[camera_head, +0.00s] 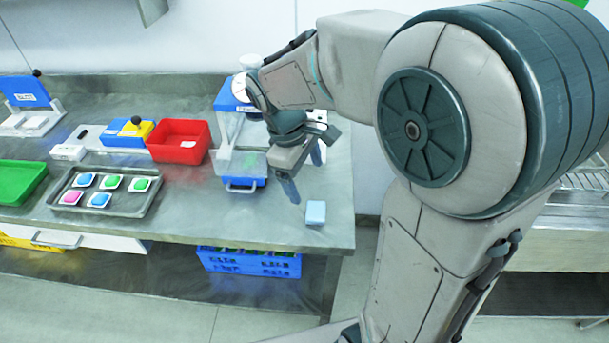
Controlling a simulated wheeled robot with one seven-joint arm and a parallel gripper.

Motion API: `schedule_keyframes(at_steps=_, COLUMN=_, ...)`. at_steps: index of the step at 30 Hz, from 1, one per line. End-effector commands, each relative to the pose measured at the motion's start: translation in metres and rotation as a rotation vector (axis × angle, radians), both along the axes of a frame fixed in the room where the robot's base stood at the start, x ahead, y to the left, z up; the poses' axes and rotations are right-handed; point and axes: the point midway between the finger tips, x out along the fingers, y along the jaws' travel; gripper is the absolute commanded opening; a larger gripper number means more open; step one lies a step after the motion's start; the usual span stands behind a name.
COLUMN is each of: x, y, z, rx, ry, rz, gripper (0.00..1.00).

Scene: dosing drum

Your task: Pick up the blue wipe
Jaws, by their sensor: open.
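The blue wipe (316,213) is a small light-blue block lying on the steel table near its right front corner. My gripper (304,175) is open and empty, above and a little left of the wipe. One finger points down to the left of the wipe, and the other shows partly behind the gripper body. The gripper is apart from the wipe. The wipe is in full view. The exact height of the fingertips over the table is hard to tell.
A blue and grey device (240,165) stands just left of my gripper. A red bin (178,140), a tray (82,207) of colored pieces and a green tray (18,183) are farther left. A blue crate (248,262) sits below the tabletop. The table is clear around the wipe.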

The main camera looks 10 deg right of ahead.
Motion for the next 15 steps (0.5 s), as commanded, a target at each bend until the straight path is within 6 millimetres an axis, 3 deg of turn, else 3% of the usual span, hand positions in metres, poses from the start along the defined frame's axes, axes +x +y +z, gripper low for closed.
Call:
schedule_keyframes(at_steps=6, x=0.039, y=0.021, z=-0.02, rx=-0.079, ry=0.147, rz=0.268, gripper=0.84)
schedule_keyframes(at_steps=15, x=0.051, y=0.023, z=-0.041, rx=-0.109, ry=0.209, rz=0.373, gripper=0.84)
